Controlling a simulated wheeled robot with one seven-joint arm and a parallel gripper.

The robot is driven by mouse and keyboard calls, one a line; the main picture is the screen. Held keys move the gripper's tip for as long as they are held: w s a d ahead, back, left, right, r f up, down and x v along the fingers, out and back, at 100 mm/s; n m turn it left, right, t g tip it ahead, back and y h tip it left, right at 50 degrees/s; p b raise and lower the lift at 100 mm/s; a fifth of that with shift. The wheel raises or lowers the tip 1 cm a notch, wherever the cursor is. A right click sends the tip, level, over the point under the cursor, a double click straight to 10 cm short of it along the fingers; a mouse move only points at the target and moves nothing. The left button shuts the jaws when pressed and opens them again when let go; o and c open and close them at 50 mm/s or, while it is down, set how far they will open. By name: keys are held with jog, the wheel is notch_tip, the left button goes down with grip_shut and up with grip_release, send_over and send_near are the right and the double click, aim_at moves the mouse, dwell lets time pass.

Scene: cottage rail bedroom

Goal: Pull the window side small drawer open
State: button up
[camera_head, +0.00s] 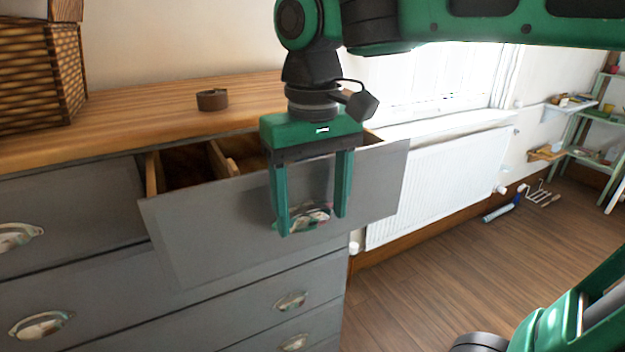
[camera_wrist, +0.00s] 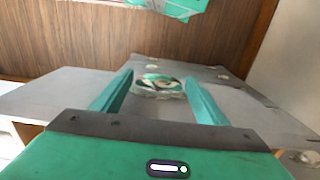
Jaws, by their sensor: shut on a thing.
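The window side small drawer (camera_head: 200,232) is the grey top drawer on the right of the dresser, beside the window. It stands pulled out, and its wooden inside shows behind the front. Its metal cup handle (camera_head: 310,212) is between the fingers of my gripper (camera_head: 312,223), which points down in front of the drawer front. In the wrist view the handle (camera_wrist: 160,82) also lies between the two green fingers, and my gripper (camera_wrist: 158,90) is shut on it. The fingers partly hide the handle in the head view.
The wooden dresser top (camera_head: 130,115) holds a wicker basket (camera_head: 40,75) and a small brown ring-shaped object (camera_head: 212,99). A white radiator (camera_head: 435,185) stands right of the dresser under the window. The wooden floor (camera_head: 430,280) in front of it is mostly clear.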

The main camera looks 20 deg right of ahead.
jog(key=s+d, duration=0.1)
jog(key=s, duration=0.8)
jog(key=shift+s+d, duration=0.2)
jog(key=shift+d, duration=0.05)
jog(key=o, duration=1.3)
jog(key=shift+r, duration=0.1)
notch_tip(320, 180, up, 11)
jog(key=shift+w+f, duration=0.1)
jog(key=shift+f, duration=0.1)
